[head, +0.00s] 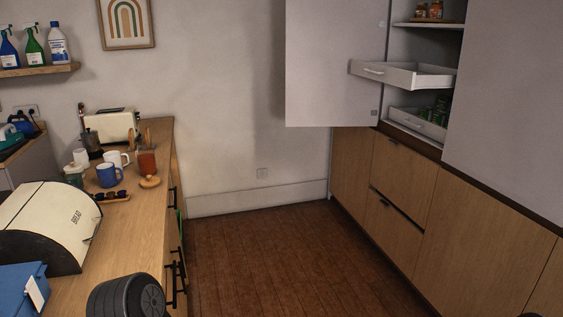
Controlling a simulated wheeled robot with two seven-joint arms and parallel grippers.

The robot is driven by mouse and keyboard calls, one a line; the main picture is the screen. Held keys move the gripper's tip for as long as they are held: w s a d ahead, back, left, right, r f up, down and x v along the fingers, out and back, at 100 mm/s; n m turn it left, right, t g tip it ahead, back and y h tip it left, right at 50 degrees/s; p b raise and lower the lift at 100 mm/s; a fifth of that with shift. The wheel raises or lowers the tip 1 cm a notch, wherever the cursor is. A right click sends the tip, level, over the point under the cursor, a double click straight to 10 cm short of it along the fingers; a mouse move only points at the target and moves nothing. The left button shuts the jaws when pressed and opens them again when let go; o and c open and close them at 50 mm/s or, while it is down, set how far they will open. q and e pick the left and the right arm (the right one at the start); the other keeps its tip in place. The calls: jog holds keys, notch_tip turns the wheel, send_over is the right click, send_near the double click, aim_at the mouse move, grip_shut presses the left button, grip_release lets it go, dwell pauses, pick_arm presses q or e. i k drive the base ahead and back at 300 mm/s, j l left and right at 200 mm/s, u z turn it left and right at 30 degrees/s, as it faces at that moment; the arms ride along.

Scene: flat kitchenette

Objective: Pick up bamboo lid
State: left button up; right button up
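A small, round, light wooden piece that looks like the bamboo lid (150,182) lies on the left wooden counter, near its right edge. It is just in front of a reddish-brown canister (146,162); whether they touch is too small to tell. Neither of my grippers shows in the head view. A dark rounded part at the bottom left looks like my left arm, with its gripper out of frame.
On the left counter (143,215) stand a blue mug (107,175), white mugs, a toaster (110,127), glasses on a tray and a cream bread box (45,222). A drawer (405,75) juts from the right cupboard. The wooden floor (280,260) between is clear.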

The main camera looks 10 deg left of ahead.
aim_at(150, 182)
jog(key=i, duration=3.45)
jog(key=u, duration=3.9)
